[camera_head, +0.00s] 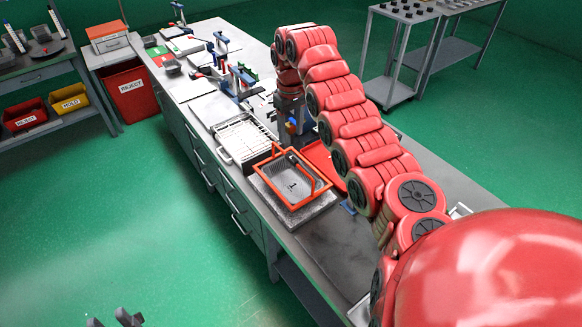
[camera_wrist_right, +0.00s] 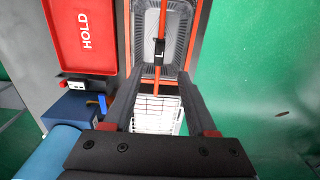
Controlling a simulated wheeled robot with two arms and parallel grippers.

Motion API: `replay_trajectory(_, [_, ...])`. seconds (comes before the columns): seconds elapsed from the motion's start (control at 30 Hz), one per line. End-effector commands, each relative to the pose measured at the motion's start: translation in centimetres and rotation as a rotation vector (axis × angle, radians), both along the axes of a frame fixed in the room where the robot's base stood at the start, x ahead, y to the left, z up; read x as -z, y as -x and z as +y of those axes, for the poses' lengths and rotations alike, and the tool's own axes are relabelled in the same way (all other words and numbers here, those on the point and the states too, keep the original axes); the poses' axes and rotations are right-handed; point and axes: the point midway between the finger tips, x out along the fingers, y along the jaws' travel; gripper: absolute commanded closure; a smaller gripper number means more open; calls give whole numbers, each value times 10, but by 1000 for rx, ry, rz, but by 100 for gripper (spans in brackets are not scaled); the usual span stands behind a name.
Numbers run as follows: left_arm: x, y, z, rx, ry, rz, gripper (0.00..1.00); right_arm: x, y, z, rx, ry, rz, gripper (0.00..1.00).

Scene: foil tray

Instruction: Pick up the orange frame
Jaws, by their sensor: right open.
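The orange frame (camera_head: 311,192) lies around and over a grey foil tray (camera_head: 283,181) on a stone-like slab near the bench's front edge. In the right wrist view the frame's orange bar (camera_wrist_right: 163,20) runs lengthwise over the foil tray (camera_wrist_right: 149,22), with a black grip marked L (camera_wrist_right: 160,50) on it. My right gripper (camera_wrist_right: 160,80) is open, its two fingers on either side of the bar. I cannot tell whether they touch it. In the head view my right arm partly hides that gripper. Only grey tips of my left gripper (camera_head: 126,317) show at the bottom left, away from the bench.
A white wire rack (camera_head: 243,137) stands beside the slab, also in the right wrist view (camera_wrist_right: 155,116). A red HOLD tray (camera_wrist_right: 86,62) lies close by. A blue-grey device (camera_wrist_right: 74,112) stands near the gripper. Clamps and boards fill the far bench. The front floor is clear.

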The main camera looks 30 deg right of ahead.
Motion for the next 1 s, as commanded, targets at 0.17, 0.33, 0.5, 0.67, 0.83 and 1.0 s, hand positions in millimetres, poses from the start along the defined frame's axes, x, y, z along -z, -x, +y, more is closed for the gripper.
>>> replay_trajectory(0.17, [-11, 0, 0, 0, 0, 0, 63, 26, 0, 2, 0, -6, 2, 43])
replay_trajectory(0.33, [-16, 0, 0, 0, 0, 0, 63, 52, -1, 2, 1, -5, -1, 43])
replay_trajectory(0.5, [-15, 0, 0, 0, 0, 0, 63, 76, -1, 2, 0, -3, -2, 43])
replay_trajectory(0.67, [-17, 0, 0, 0, 0, 0, 63, 83, -1, 0, 1, 1, -2, 43])
replay_trajectory(0.83, [-38, 0, 0, 0, 0, 0, 63, 100, 1, 0, 1, -2, 7, 43])
replay_trajectory(1.0, [-49, 0, 0, 0, 0, 0, 63, 123, 0, -1, 0, -1, 7, 43])
